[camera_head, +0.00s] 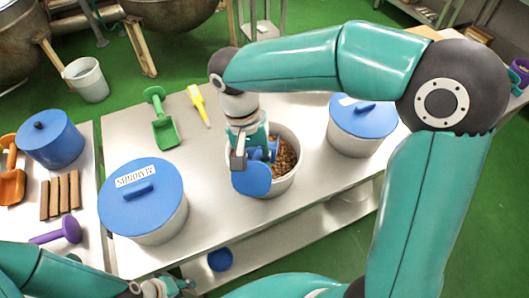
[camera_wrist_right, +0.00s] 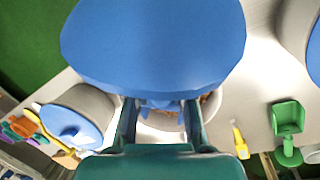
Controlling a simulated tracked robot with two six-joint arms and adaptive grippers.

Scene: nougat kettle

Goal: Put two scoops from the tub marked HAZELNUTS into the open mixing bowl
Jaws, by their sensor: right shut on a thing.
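My right gripper (camera_head: 245,148) is over an open white tub (camera_head: 286,186) of brown nuts (camera_head: 286,158). It is shut on a blue scoop (camera_head: 252,180), whose round disc is on the near side of the tub. In the right wrist view the disc (camera_wrist_right: 155,45) fills the top, the fingers (camera_wrist_right: 157,125) are around the handle, and the pan is mostly hidden. No label shows on this tub. Two large grey bowls (camera_head: 18,48) (camera_head: 168,14) stand at the back left; I cannot tell which is the open mixing bowl. My left gripper (camera_head: 160,289) is at the bottom edge, partly cut off.
A blue-lidded tub (camera_head: 160,225) with an upside-down label, apparently ALMONDS, stands left; another lidded tub (camera_head: 352,145) stands right. A green scoop (camera_head: 166,132) and yellow tool (camera_head: 200,104) lie behind. A blue round thing (camera_head: 220,260) is on the lower shelf. The table between has free room.

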